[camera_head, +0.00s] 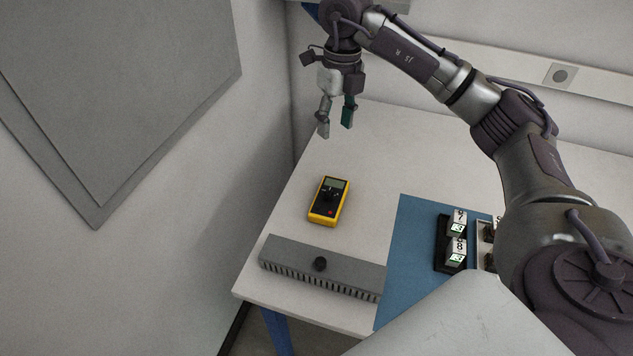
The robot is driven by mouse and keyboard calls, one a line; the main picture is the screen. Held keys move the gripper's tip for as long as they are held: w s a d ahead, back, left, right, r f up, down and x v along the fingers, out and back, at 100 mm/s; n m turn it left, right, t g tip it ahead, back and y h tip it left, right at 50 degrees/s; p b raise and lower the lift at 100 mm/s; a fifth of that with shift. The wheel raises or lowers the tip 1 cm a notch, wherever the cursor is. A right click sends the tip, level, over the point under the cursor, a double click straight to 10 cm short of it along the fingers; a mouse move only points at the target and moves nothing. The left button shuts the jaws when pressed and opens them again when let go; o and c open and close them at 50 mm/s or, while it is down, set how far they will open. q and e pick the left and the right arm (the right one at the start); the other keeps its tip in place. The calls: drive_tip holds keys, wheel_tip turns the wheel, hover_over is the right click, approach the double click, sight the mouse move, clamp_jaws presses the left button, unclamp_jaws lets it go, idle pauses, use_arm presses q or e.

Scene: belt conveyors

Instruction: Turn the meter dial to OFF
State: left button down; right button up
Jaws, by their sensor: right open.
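The meter (329,201) is a yellow and black handheld unit with a small grey display at its upper end. It lies face up on the white table, left of the blue mat. Its dark round dial (329,196) sits near the middle of its face; the dial's setting is too small to read. My right gripper (337,131) hangs above the table, beyond the meter, pointing down. Its fingers are apart with nothing between them, and it does not touch the meter. My left gripper is not in the view.
A blue mat (405,240) holds a black rack with small display modules (457,252). A wall stands close on the left. The table beyond the meter is clear.

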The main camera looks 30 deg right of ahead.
wheel_tip(320, 180, down, 6)
drive_tip(key=b, duration=0.5)
approach(330, 191)
drive_tip(key=f, duration=0.9)
drive_tip(key=shift+a+f, duration=0.25)
drive_tip(key=shift+f, duration=0.1)
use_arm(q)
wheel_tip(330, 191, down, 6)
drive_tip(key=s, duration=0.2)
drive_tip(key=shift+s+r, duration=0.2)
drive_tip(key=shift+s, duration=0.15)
use_arm(e)
clamp_jaws()
